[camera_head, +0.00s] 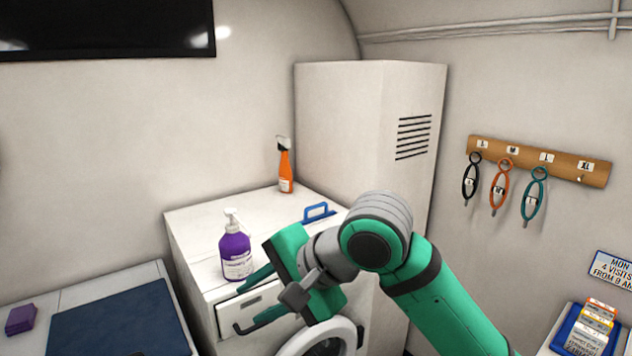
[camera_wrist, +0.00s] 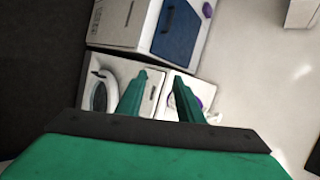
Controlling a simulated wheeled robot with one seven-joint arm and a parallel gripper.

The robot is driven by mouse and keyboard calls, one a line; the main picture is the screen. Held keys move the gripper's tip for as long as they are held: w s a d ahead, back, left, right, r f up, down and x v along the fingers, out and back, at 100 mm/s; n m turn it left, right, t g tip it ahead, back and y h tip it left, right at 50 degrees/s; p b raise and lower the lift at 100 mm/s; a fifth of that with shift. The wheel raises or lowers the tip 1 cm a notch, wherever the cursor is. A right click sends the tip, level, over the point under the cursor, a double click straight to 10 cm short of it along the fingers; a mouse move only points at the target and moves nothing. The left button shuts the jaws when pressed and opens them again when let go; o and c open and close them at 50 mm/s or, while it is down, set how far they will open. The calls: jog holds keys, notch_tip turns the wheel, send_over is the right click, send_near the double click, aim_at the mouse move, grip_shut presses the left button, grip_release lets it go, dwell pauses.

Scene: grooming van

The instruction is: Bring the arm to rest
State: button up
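My arm reaches in from the lower right in the head view. My gripper (camera_head: 247,306) is in front of the white washing machine (camera_head: 192,240), near its drawer. In the wrist view my gripper (camera_wrist: 160,82) shows two green fingers spread apart with nothing between them. A purple pump bottle (camera_head: 236,252) stands upright on the machine's top, just behind the gripper. The machine's round door (camera_head: 318,341) is partly hidden by my gripper.
An orange spray bottle (camera_head: 285,170) and a blue handle (camera_head: 318,212) are on the machine's top. A tall white cabinet (camera_head: 350,120) stands behind. A counter with a dark blue mat (camera_head: 120,325) is left. Looped items hang from a wooden rack (camera_head: 540,162) at right.

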jog(key=w+a+f+t+y, duration=0.5)
jog(key=w+f+t+y, duration=0.1)
jog(key=w+t, duration=0.15)
jog(key=s+d+f+m+t+h, duration=0.2)
jog(key=s+f+h, duration=0.1)
jog(key=f, duration=0.5)
jog(key=s+d+f+m+t+h, duration=0.1)
jog(key=s+d+f+t+h, duration=0.2)
jog(key=f, duration=0.5)
jog(key=s+d+f+m+t+h, duration=0.2)
jog(key=s+f+h, duration=0.15)
jog(key=f, duration=0.45)
jog(key=s+d+f+n+g+h, duration=0.1)
jog(key=s+d+f+n+h, duration=0.1)
jog(key=s+f, duration=0.35)
jog(key=s+d+f+n+g+h, duration=0.1)
jog(key=s+d+f+n+h, duration=0.15)
jog(key=s, duration=0.65)
jog(key=s+d+n+g, duration=0.1)
jog(key=s+n, duration=0.7)
jog(key=s, duration=0.8)
jog(key=shift+s+d+f, duration=0.3)
jog(key=shift+d+f, duration=0.15)
jog(key=shift+d, duration=0.35)
